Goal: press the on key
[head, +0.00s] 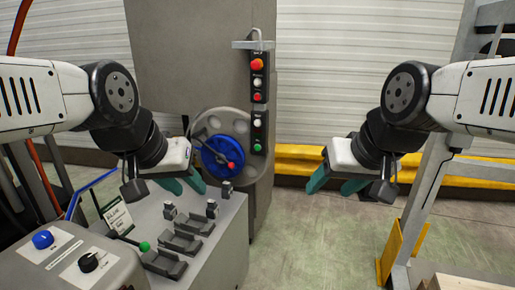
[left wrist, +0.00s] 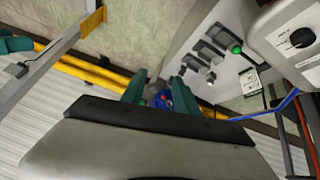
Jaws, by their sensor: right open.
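A narrow black key panel (head: 258,110) stands upright on the grey machine column. From top to bottom it carries a red-orange mushroom button (head: 257,64), a white key (head: 257,82), a red key (head: 257,97), a second white key (head: 257,122) and a green key (head: 257,147). The labels are too small to read. My left gripper (head: 184,183) is left of and below the panel, apart from it. Its teal fingers stand apart and empty in the left wrist view (left wrist: 156,92). My right gripper (head: 335,184) is open and empty, to the right of the panel.
A blue handwheel (head: 217,157) with a red knob is beside the panel. Below my left gripper is a grey bench (head: 222,225) with several clamps and a green-knobbed lever (head: 145,246). A control box (head: 60,260) is at front left, a frame post (head: 421,195) at right. The floor between is clear.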

